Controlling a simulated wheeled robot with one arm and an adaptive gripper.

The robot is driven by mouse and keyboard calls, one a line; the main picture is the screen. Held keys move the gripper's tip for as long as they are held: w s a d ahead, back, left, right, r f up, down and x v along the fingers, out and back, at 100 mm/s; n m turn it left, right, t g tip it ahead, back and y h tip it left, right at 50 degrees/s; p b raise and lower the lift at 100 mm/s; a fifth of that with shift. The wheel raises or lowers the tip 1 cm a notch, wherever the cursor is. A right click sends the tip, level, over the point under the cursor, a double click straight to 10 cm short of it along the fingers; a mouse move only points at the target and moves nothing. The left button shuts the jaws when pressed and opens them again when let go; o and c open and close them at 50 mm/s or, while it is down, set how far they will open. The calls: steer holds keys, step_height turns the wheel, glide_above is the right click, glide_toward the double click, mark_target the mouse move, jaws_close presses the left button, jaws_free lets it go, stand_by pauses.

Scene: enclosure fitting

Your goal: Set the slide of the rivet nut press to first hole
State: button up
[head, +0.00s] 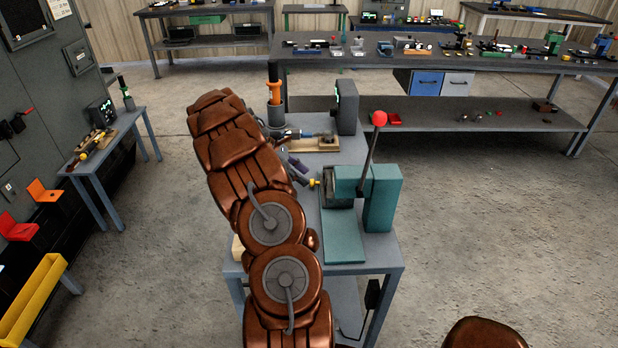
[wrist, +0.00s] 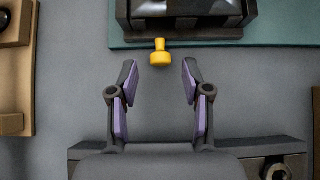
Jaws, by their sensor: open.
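The teal rivet nut press (head: 384,196) stands on a small grey table, with a lever ending in a red ball (head: 379,118). A yellow knob (head: 313,183) sticks out from its left side. In the wrist view the yellow knob (wrist: 160,52) projects from a dark block (wrist: 180,10) on the teal base (wrist: 285,25). My gripper (wrist: 158,78) is open and empty. The knob lies just beyond its purple-padded fingertips, roughly centred between them and apart from both. In the head view my gripper (head: 296,167) is left of the press. I cannot make out the slide's holes.
Behind the press on the table (head: 375,262) stand a wooden block with a tool (head: 318,144), a dark box with a green display (head: 347,106) and an orange-handled tool (head: 274,92). The lever rises near my arm's right side. Open floor lies to the right.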

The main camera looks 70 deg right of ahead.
mark_target(309, 188)
steer(key=shift+p+x, duration=0.3)
steer(key=shift+x, duration=1.35)
jaws_close()
